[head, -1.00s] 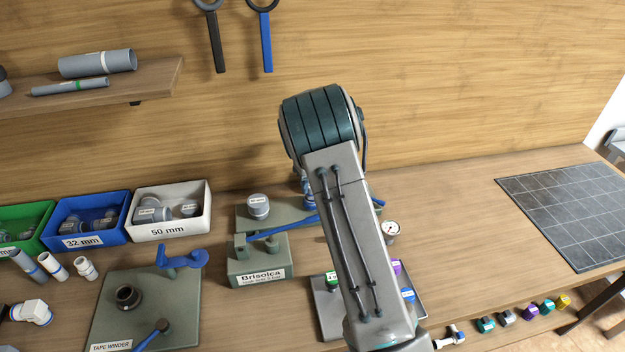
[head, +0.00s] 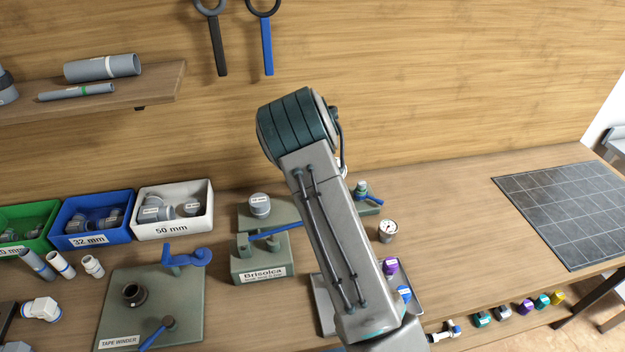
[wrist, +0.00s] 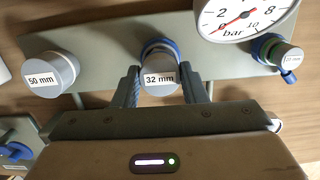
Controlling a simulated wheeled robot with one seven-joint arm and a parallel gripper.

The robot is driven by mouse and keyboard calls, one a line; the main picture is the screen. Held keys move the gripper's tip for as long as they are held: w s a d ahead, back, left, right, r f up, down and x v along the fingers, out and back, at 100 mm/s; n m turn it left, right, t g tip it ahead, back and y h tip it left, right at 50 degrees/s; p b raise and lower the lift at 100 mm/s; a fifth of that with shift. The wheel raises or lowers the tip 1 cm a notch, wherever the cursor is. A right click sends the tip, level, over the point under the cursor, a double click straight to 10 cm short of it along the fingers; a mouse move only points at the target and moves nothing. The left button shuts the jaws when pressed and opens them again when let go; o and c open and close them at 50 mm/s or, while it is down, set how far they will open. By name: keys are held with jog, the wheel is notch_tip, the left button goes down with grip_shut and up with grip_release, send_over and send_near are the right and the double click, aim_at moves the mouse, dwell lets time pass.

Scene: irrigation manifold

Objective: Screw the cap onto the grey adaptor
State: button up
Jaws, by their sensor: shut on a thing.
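A grey cap labelled 32 mm (wrist: 160,74) sits between the fingers of my gripper (wrist: 162,88) in the wrist view. My gripper is shut on it, one finger on each side. A blue ring shows just behind the cap, above the grey-green mounting plate (wrist: 100,38). I cannot make out a grey adaptor under the cap, nor whether any thread is engaged. In the head view my arm hides the gripper and this cap.
A grey 50 mm piece (wrist: 52,70) is left of my gripper, and a smaller green-collared piece (wrist: 283,54) is right. A pressure gauge (wrist: 245,14) is close above right. A block with a blue lever (head: 262,262) stands in front of the plate.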

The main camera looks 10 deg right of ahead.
jog(key=shift+w+r, duration=0.1)
jog(key=shift+r, duration=0.05)
jog(key=m, duration=0.3)
jog(key=shift+m+h, duration=0.3)
jog(key=shift+m, duration=0.4)
jog(key=o, duration=1.4)
jog(key=shift+r, duration=3.65)
